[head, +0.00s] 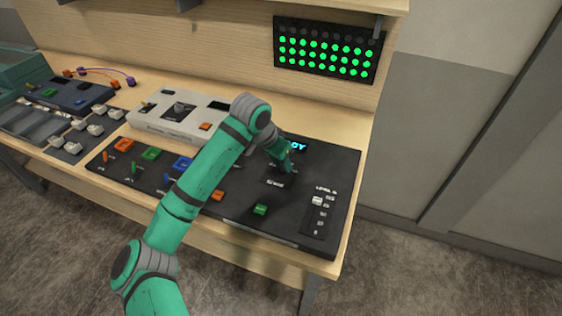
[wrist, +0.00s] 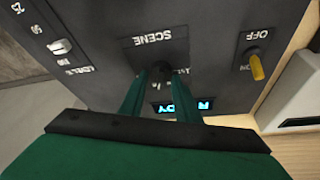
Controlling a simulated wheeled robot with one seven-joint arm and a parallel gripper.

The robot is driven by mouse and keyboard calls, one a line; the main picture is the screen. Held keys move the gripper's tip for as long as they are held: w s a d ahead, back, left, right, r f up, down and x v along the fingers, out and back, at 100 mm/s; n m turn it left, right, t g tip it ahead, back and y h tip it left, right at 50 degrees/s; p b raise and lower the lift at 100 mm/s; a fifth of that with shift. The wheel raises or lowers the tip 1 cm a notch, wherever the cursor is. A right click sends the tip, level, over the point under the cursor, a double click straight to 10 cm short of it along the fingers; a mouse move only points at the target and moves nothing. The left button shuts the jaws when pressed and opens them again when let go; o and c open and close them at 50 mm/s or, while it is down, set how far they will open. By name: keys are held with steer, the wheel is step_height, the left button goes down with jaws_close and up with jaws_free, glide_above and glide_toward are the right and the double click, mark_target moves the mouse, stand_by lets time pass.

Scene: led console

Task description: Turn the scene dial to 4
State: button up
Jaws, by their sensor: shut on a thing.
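The scene dial (wrist: 159,70) is a small dark round knob on the black console (wrist: 105,60), below the upside-down SCENE label (wrist: 154,40) in the wrist view. My gripper (wrist: 160,80) is shut on the dial, with one green finger on each side of it. In the head view my gripper (head: 287,166) reaches down to the console (head: 240,212) behind the SCENE label (head: 275,183), and it hides the dial there. The number the dial points to cannot be read.
A lit cyan display (wrist: 182,107) lies beside the dial. A yellow toggle switch (wrist: 257,68) is marked OFF and ON. A level slider (head: 317,201) and a green button (head: 261,209) are nearby. The LED panel (head: 325,52) shows green rows, with the top row dark.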

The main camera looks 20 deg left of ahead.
steer(key=m, duration=0.2)
steer(key=m+g+h, duration=0.1)
steer(key=m, duration=0.2)
steer(key=shift+w+a+m+h, duration=0.1)
steer(key=shift+m+h, duration=0.2)
steer(key=m+g, duration=0.1)
steer(key=m, duration=0.1)
steer(key=m+h, duration=0.1)
steer(key=m, duration=0.1)
steer(key=shift+w+a+m+g, duration=0.1)
steer(key=shift+w+m+g, duration=0.05)
steer(key=shift+m+g, duration=0.25)
steer(key=shift+m, duration=0.3)
steer(key=o, duration=1)
steer(key=v, duration=1)
steer(key=shift+a+r, duration=0.2)
steer(key=shift+r, duration=0.15)
